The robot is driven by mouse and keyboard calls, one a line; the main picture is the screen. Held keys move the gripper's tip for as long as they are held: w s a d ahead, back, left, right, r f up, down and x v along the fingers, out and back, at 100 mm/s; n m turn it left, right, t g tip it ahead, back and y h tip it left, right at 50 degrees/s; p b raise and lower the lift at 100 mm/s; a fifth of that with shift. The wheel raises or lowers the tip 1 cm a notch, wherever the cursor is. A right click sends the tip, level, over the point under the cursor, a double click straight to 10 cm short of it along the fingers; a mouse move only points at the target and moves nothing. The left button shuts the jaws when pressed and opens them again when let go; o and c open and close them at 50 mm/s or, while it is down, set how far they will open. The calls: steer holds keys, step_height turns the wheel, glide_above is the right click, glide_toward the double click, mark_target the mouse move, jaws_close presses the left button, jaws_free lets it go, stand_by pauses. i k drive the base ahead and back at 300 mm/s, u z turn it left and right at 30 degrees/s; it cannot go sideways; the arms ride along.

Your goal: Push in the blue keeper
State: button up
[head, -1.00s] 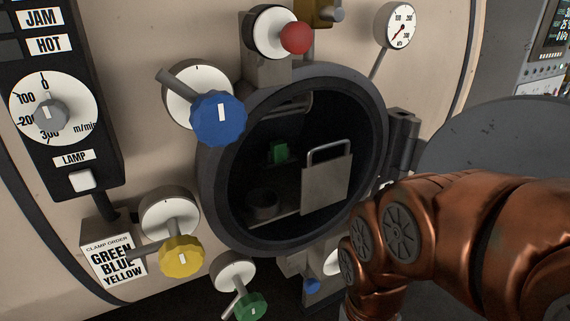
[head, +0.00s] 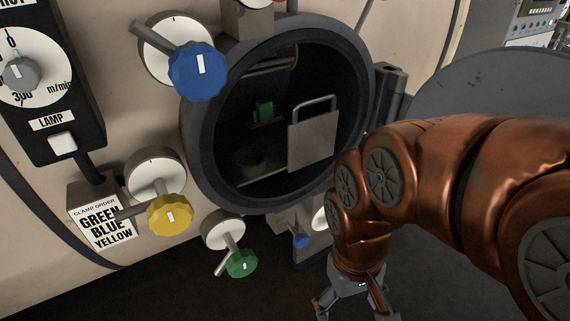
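The small blue keeper (head: 300,241) shows in the head view below the round port, on a grey bracket (head: 308,254). How far it stands out is too small to tell. My gripper (head: 352,312) is at the bottom edge, pointing down, below and to the right of the keeper and apart from it. Its two fingers are spread and nothing shows between them. The fingertips are partly cut off by the frame edge.
The open dark port (head: 196,140) holds a grey plate with a handle (head: 312,148) and a green block (head: 264,110). Blue (head: 198,72), yellow (head: 169,215) and green (head: 242,263) clamp knobs surround it. A clamp order sign (head: 104,224) reads green, blue, yellow. A round grey door (head: 490,85) is behind my arm.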

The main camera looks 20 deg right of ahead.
mark_target(300, 240)
steer(key=z, duration=1.9)
steer(key=k, duration=1.55)
steer(key=u, duration=1.8)
steer(key=i, duration=0.5)
steer(key=u, duration=0.05)
